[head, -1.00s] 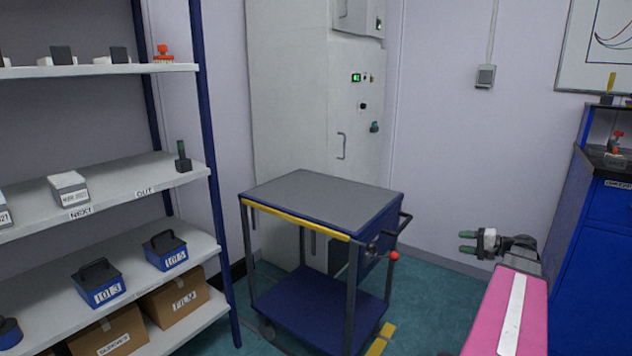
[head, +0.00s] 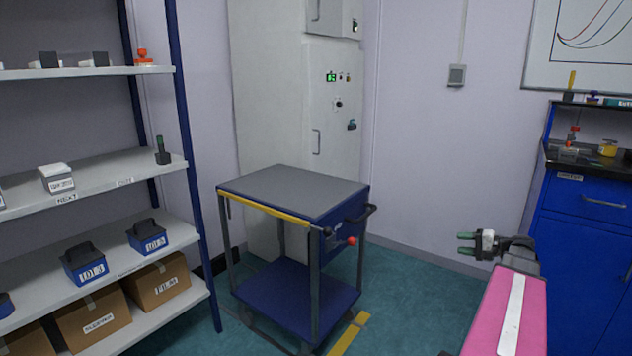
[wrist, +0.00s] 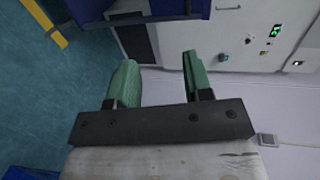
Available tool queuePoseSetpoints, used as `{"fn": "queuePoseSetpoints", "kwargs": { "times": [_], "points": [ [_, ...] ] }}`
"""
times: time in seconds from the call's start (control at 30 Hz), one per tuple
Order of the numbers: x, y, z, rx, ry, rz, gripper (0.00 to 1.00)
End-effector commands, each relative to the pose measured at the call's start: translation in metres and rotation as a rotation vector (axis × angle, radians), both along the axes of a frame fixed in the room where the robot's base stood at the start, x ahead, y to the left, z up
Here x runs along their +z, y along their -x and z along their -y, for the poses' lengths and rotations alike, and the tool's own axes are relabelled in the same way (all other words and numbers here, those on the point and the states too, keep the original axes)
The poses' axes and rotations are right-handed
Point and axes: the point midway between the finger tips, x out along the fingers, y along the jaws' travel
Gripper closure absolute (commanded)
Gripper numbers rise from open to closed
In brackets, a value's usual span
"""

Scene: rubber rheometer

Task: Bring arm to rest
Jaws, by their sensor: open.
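My gripper (head: 466,243) is at the lower right of the head view, at the end of my pink arm. Its two green fingers point left and stand apart with nothing between them. In the wrist view my gripper (wrist: 160,80) also shows open and empty, with the floor, the cart and the grey cabinet beyond it. It touches nothing that I can see.
A blue cart (head: 295,187) with an empty grey top stands left of my gripper, before a tall grey cabinet (head: 275,100). Shelves (head: 110,186) with boxes stand at the left. A blue bench (head: 580,215) is at the right. Green floor (head: 420,300) lies clear between cart and arm.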

Motion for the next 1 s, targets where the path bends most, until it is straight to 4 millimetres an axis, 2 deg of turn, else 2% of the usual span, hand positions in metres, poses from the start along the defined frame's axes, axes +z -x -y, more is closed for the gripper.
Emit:
{"fn": "queuePoseSetpoints", "kwargs": {
  "times": [0.33,0.57,0.77,1.0],
  "points": [
    [-0.018,-0.003,-0.032,0.037,0.060,-0.064,0.54],
    [-0.040,-0.003,-0.069,0.078,0.136,-0.137,0.54],
    [-0.070,0.003,-0.119,0.140,0.257,-0.229,0.54],
    [-0.113,0.021,-0.186,0.239,0.478,-0.348,0.54]
  ]
}}
